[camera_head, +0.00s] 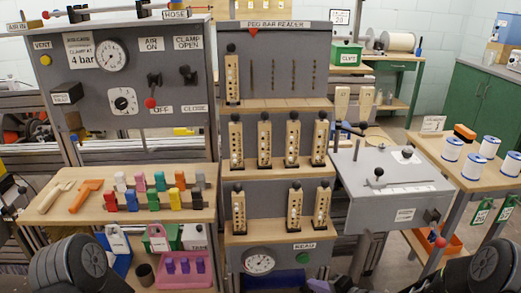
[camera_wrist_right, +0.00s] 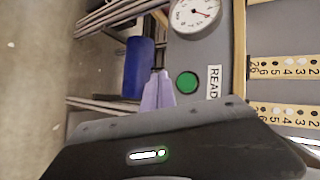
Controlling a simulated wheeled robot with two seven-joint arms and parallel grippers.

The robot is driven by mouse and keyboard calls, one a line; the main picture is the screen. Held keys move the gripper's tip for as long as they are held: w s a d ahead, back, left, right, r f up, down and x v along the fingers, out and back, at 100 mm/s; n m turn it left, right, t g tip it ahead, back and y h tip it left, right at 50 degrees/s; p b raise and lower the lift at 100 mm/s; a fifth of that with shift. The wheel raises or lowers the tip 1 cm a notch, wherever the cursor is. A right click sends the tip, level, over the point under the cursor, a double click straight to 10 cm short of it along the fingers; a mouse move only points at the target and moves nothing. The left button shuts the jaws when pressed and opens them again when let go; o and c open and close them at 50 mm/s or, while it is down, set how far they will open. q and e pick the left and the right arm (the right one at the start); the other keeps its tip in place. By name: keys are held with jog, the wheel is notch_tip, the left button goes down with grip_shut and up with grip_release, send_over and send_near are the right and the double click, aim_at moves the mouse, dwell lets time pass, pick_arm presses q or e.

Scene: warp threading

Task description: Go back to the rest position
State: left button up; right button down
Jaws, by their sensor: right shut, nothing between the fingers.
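My right gripper (camera_wrist_right: 160,78) shows in the right wrist view as pale, tapering fingers pressed together, with nothing between them. It is in front of the lower part of the peg bar rack, near a green button (camera_wrist_right: 187,83) and a dial gauge (camera_wrist_right: 195,14). I cannot tell how far apart they are. In the head view, dark parts of my right arm show at the bottom edge and lower right. A dark ribbed part of my left arm shows at the lower left, and my left gripper is out of view.
The rack (camera_head: 278,110) holds several peg bars in tiers. A grey box (camera_head: 390,195) stands right of the rack, and white spools (camera_head: 474,163) stand on the right table.

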jog(key=s+a+f+n+g+h, duration=0.1)
jog(key=s+f+n+g+h, duration=0.3)
jog(key=s+f, duration=0.5)
jog(key=s+a+f+n+g, duration=0.2)
jog(key=s+a+f, duration=0.15)
jog(key=s, duration=0.65)
jog(key=s+a+f+n+g, duration=0.2)
jog(key=s+a+g, duration=0.15)
jog(key=s, duration=0.65)
pick_arm(q)
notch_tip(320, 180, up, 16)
jog(key=p, duration=1.6)
pick_arm(e)
notch_tip(320, 180, up, 17)
jog(key=a, duration=0.2)
jog(key=shift+s+f+t, duration=0.2)
jog(key=shift+t, duration=0.15)
